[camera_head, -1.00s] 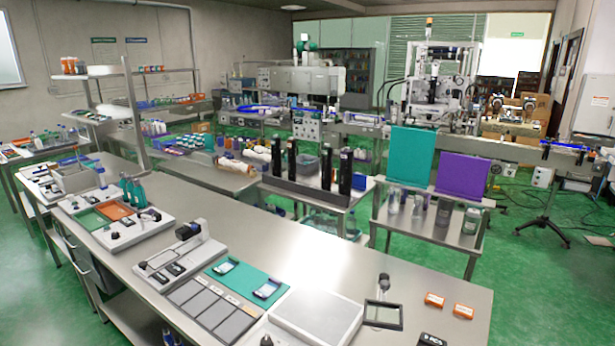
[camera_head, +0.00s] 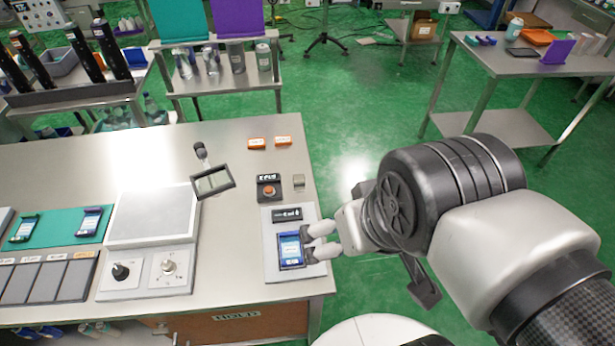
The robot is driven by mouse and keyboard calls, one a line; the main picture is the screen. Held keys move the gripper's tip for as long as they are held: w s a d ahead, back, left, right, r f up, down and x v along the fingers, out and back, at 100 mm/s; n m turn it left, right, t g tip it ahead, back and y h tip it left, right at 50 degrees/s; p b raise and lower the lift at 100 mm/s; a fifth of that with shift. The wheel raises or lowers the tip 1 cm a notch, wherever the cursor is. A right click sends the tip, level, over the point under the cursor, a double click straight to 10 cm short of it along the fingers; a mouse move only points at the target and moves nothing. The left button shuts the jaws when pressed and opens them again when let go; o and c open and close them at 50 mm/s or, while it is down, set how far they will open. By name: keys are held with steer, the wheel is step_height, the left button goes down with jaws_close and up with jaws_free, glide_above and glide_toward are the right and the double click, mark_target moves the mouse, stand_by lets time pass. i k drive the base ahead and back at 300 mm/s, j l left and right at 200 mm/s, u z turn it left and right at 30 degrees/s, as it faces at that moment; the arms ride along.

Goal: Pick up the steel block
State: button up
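A small grey metallic block (camera_head: 299,181), which looks like the steel block, sits on the bench near its right edge, just right of a black box with an orange-red button. My gripper (camera_head: 308,242) is lower down, over a pale plate at the bench's right edge. Its two pale fingers are spread apart with a gap between them, and I see nothing held. The fingertips are close to the right side of a blue-screened device (camera_head: 290,249); I cannot tell whether they touch it. The grey block is apart from the gripper, beyond it.
The button box (camera_head: 269,188) stands beside the block. A scale-like white unit (camera_head: 152,213) stands left. Bare bench lies between it and the pale plate (camera_head: 309,270).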

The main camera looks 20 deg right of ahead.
mark_target(299, 179)
steer(key=k, duration=0.65)
steer(key=i+l+u, duration=0.1)
steer(key=u, duration=1.75)
steer(key=l+u, duration=0.25)
steer(key=l, duration=2.45)
steer(key=k, duration=0.05)
